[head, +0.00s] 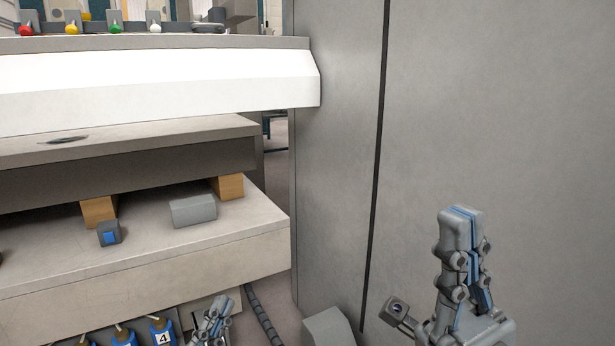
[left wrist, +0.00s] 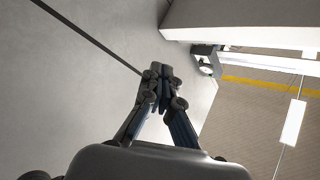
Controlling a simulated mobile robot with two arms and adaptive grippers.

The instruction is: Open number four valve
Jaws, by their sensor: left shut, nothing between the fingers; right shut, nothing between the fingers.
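The number four valve (head: 163,334) is a blue body with a white "4" label and a yellowish lever on top, at the bottom edge of the head view. My left gripper (head: 222,302) is shut and empty, just right of this valve, and apart from it in the picture; I cannot tell the depth between them. It also shows shut in the left wrist view (left wrist: 162,72), where no valve is in view. My right gripper (head: 462,214) is shut and empty, pointing up in front of the grey panel, far right of the valves.
More blue valves (head: 123,336) stand left of number four, cut by the frame. A beige ledge (head: 230,258) overhangs them, with a grey block (head: 194,210) and wooden blocks (head: 98,211). A dark hose (head: 262,312) runs down at the right. A tall grey panel (head: 500,120) fills the right side.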

